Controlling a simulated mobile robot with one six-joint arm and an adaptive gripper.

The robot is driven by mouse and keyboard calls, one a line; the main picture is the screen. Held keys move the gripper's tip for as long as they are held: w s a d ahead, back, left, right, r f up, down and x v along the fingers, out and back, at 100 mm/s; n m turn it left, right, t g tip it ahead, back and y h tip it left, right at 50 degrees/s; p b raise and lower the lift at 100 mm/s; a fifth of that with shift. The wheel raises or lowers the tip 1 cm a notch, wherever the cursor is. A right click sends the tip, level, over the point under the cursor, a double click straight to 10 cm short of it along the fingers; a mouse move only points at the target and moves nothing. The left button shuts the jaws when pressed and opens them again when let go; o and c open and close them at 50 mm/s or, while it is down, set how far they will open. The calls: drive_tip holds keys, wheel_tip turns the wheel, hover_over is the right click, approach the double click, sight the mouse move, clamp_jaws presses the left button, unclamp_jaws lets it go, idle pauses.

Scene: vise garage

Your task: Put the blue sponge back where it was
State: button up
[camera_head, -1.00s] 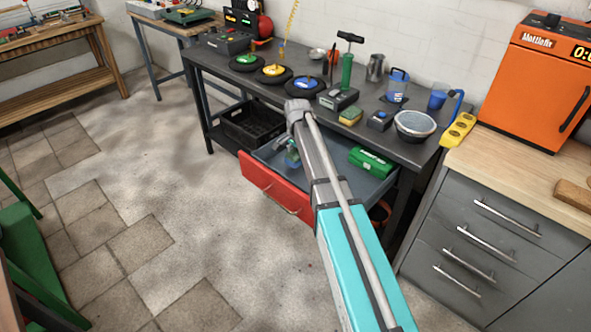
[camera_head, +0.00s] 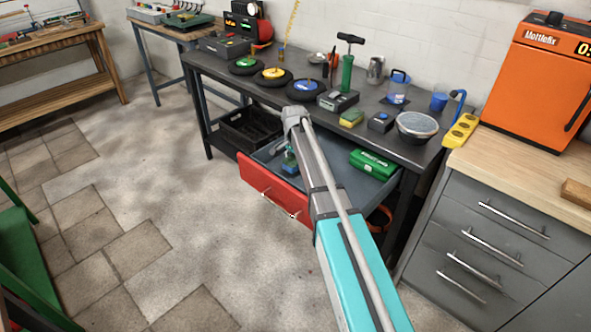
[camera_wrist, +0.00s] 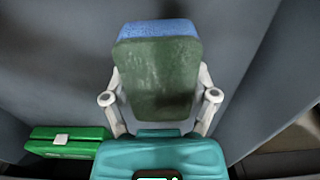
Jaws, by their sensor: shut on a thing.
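The sponge (camera_wrist: 158,80) has a blue layer and a dark green face. In the wrist view it stands between the two pale fingers of my gripper (camera_wrist: 160,97), which is shut on it. In the head view my gripper (camera_head: 290,158) is low over the open red-fronted drawer (camera_head: 270,187), near its left part, partly behind my arm. Whether the sponge touches the drawer floor cannot be told.
A green case (camera_head: 374,163) lies in the drawer's right part and also shows in the wrist view (camera_wrist: 66,142). The workbench (camera_head: 225,76) above carries wheels, a yellow-green sponge (camera_head: 351,118) and a bowl (camera_head: 415,127). A black crate (camera_head: 250,130) sits below, left of the drawer.

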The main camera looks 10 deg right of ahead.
drive_tip(key=shift+f+b, duration=0.8)
drive_tip(key=shift+f, duration=0.3)
drive_tip(key=shift+f, duration=0.1)
drive_tip(key=o, duration=1.1)
drive_tip(key=shift+c, duration=0.2)
wheel_tip(320, 180, up, 12)
drive_tip(key=p, duration=1.2)
drive_tip(key=s+n, duration=1)
drive_tip(key=s, duration=1.9)
drive_tip(key=shift+d+n, duration=0.2)
drive_tip(key=shift+n, duration=0.2)
